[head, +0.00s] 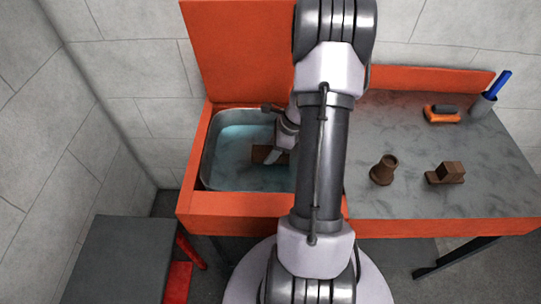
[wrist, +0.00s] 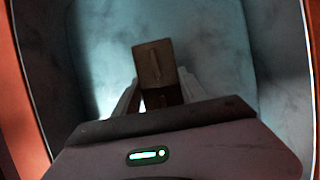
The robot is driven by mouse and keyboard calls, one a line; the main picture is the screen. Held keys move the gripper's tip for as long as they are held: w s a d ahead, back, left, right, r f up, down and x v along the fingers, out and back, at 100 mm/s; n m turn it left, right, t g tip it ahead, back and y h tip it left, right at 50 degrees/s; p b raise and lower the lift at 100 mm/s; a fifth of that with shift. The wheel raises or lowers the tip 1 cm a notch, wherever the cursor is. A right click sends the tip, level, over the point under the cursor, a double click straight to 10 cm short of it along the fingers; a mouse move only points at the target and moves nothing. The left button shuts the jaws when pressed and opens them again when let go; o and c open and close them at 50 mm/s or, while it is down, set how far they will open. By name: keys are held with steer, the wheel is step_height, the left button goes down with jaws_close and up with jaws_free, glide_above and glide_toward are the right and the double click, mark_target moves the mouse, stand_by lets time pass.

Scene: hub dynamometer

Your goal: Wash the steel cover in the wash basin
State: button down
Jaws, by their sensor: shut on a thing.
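The wash basin (head: 212,160) is a steel tub with bluish water, set in the left part of the orange bench. My gripper (head: 274,157) reaches down into it and is shut on a brown, blocky piece, which I take to be the steel cover (head: 262,154). In the wrist view, the cover (wrist: 153,62) sits between the two fingers of my gripper (wrist: 154,98), with its upper face showing a narrow raised mark. The basin walls (wrist: 285,60) surround it. The cover's lower part is hidden by my gripper, and I cannot tell how deep it is in the water.
On the grey worktop (head: 410,205) to the right stand a brown flanged cylinder (head: 383,170) and a brown stepped block (head: 446,173). An orange-and-black brush (head: 441,113) and a cup with a blue-handled tool (head: 484,104) are behind. The orange upright lid (head: 240,50) rises behind the basin.

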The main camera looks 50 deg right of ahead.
step_height(320, 180, up, 12)
steer(key=p, duration=0.9)
steer(key=shift+f, duration=0.25)
steer(key=shift+r, duration=0.1)
stand_by(1.4)
step_height(320, 180, up, 4)
steer(key=p, duration=0.3)
glide_above(270, 151)
steer(key=shift+d, duration=0.1)
stand_by(0.3)
